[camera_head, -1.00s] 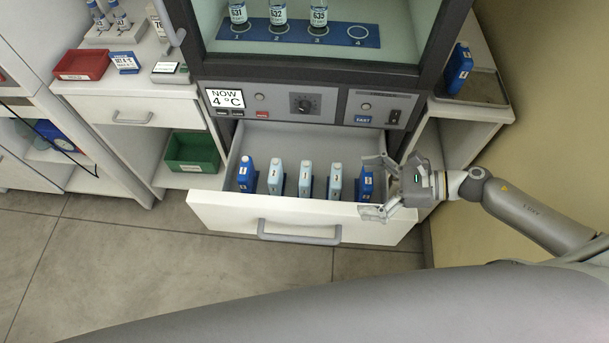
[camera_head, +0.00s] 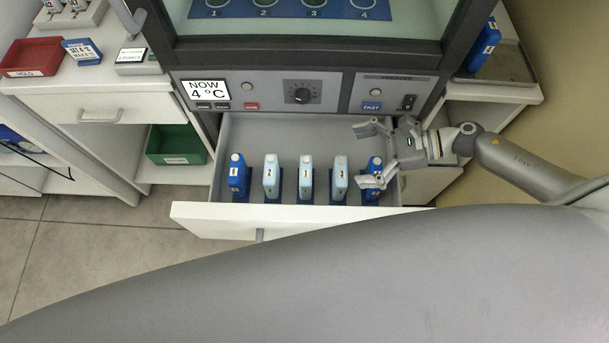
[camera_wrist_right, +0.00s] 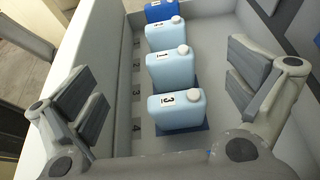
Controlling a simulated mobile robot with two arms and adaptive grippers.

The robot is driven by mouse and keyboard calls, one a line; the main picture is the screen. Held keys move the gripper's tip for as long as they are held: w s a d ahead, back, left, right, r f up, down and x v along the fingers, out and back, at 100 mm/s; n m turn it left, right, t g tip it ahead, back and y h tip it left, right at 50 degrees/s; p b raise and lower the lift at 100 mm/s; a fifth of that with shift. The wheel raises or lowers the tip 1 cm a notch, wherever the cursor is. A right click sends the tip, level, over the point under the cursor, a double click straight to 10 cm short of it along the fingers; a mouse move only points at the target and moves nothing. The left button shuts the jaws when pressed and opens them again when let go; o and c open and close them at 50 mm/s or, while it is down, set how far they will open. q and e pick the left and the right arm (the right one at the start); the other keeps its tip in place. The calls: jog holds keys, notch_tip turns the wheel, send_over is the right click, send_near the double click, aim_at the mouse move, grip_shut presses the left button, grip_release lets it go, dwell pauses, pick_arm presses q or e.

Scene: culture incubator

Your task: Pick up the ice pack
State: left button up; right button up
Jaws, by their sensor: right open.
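Ice packs stand upright in a row in the open drawer (camera_head: 190,218). A dark blue pack (camera_head: 237,178) is at the left end, three light blue packs (camera_head: 271,177) (camera_head: 306,178) (camera_head: 339,179) are in the middle, and another dark blue pack (camera_head: 373,180) is at the right end. My right gripper (camera_head: 367,155) is open and empty above the right end of the row, its lower finger partly covering the right dark blue pack. In the right wrist view the open fingers (camera_wrist_right: 165,76) flank the row, with the light blue pack marked 3 (camera_wrist_right: 176,112) nearest. My left gripper is out of view.
The incubator with its control panel (camera_head: 300,94) stands above the drawer. Another blue pack (camera_head: 484,45) is on the right shelf. A red tray (camera_head: 33,57) is on the left counter and a green bin (camera_head: 176,146) is below. A large grey part of mine covers the foreground.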

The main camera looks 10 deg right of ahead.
notch_tip(320, 180, down, 4)
jog(key=b, duration=0.3)
send_near(304, 169)
jog(key=a, duration=0.2)
jog(key=shift+w+d+f+x, duration=0.1)
jog(key=shift+f+x, duration=0.1)
jog(key=shift+x, duration=1.25)
jog(key=shift+w+d+f+x, duration=0.1)
jog(key=shift+f+x, duration=0.05)
jog(key=shift+x, duration=1.25)
jog(key=shift+c, duration=0.3)
jog(key=c, duration=1.5)
